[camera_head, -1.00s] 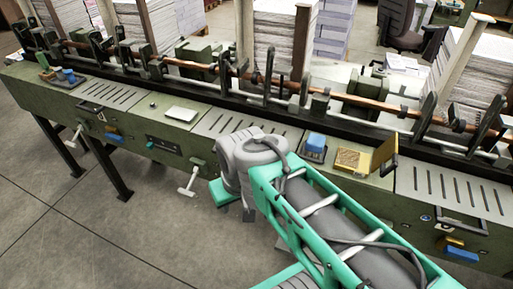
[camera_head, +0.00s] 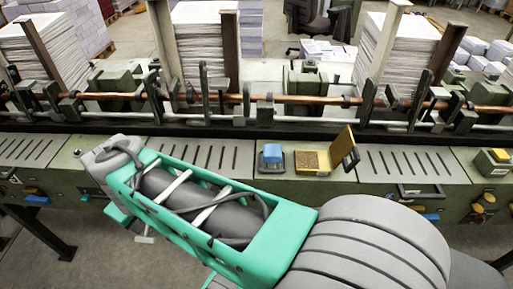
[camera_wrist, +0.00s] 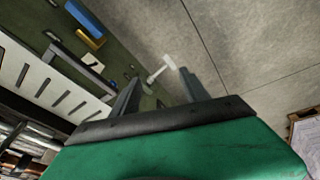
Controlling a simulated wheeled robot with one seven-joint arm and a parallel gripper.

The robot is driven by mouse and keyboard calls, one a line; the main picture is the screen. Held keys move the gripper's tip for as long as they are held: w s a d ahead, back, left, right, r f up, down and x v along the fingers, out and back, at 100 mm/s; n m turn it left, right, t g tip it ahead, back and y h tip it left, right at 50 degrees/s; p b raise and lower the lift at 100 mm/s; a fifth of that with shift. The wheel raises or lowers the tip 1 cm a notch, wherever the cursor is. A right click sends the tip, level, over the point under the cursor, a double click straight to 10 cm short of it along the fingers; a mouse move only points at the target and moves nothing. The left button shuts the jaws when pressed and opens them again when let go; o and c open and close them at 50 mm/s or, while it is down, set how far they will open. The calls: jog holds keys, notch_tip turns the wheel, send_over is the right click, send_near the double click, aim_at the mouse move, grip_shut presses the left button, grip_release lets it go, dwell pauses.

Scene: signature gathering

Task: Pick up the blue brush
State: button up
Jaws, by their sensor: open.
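A small blue block, which may be the blue brush (camera_head: 272,151), sits on a dark plate on the green machine's top in the head view, just left of an open yellow box. I cannot make out bristles. My gripper (camera_wrist: 158,92) shows in the wrist view with its two dark fingers apart and nothing between them. It points at the machine's front side and the floor, away from the blue block. In the head view my arm reaches left in front of the machine, and the fingers cannot be made out there.
The open yellow box (camera_head: 312,160) has its lid raised beside the blue block. A copper-coloured rod (camera_head: 300,99) and dark clamps run along the machine behind it. Paper stacks (camera_head: 398,55) stand further back. Slotted plates (camera_head: 405,163) lie to both sides. Grey floor is clear in front.

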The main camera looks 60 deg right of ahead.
jog(key=shift+o, duration=1.4)
jog(key=d+r+g+h+p, duration=0.1)
jog(key=d+r, duration=0.1)
jog(key=d, duration=0.5)
jog(key=s+d+r+n+g+h+p, duration=0.1)
jog(key=d+r, duration=0.1)
jog(key=d, duration=0.5)
jog(key=shift+d+r, duration=0.15)
jog(key=shift+r, duration=0.1)
jog(key=shift+o, duration=0.4)
jog(key=s+d+r+n+g+p, duration=0.2)
jog(key=s+d, duration=0.4)
jog(key=d, duration=0.5)
jog(key=shift+s+d+r+g, duration=0.15)
jog(key=shift+d+r+g, duration=0.15)
jog(key=shift+g, duration=0.2)
jog(key=n+g+y, duration=0.1)
jog(key=g, duration=0.1)
send_near(272, 149)
notch_tip(272, 149, down, 3)
jog(key=shift+n, duration=0.3)
jog(key=x, duration=0.2)
jog(key=b+x, duration=0.1)
jog(key=x, duration=0.2)
jog(key=s+x, duration=0.1)
jog(key=x, duration=0.1)
jog(key=shift+s+d, duration=0.15)
jog(key=shift+d, duration=0.15)
